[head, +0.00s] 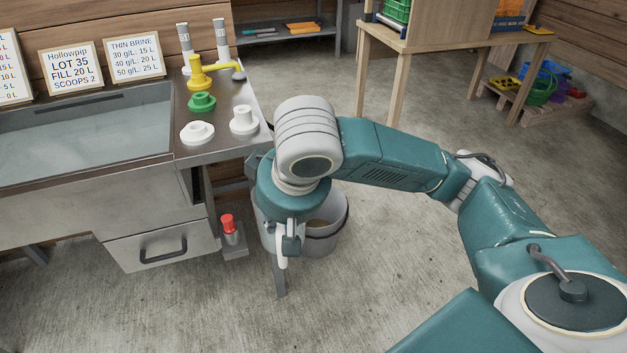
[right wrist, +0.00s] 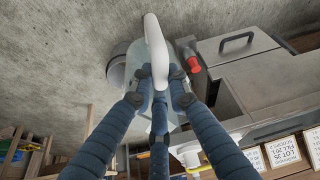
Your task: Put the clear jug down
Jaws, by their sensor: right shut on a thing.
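My right gripper (head: 291,240) hangs low beside the right end of the steel counter, in front of a grey bucket. In the right wrist view its blue fingers (right wrist: 161,82) are closed around the white handle of the clear jug (right wrist: 154,36). In the head view the white handle of the jug (head: 282,263) shows below the gripper, and the arm hides most of the rest. My left gripper is not in view.
The counter (head: 225,151) carries a basin, white and green round pieces, a yellow tap-like piece and signs. The grey bucket (head: 336,226) stands on the floor behind the gripper. A red-topped item (head: 228,224) sits on a low ledge by the drawer. Open concrete floor lies in front.

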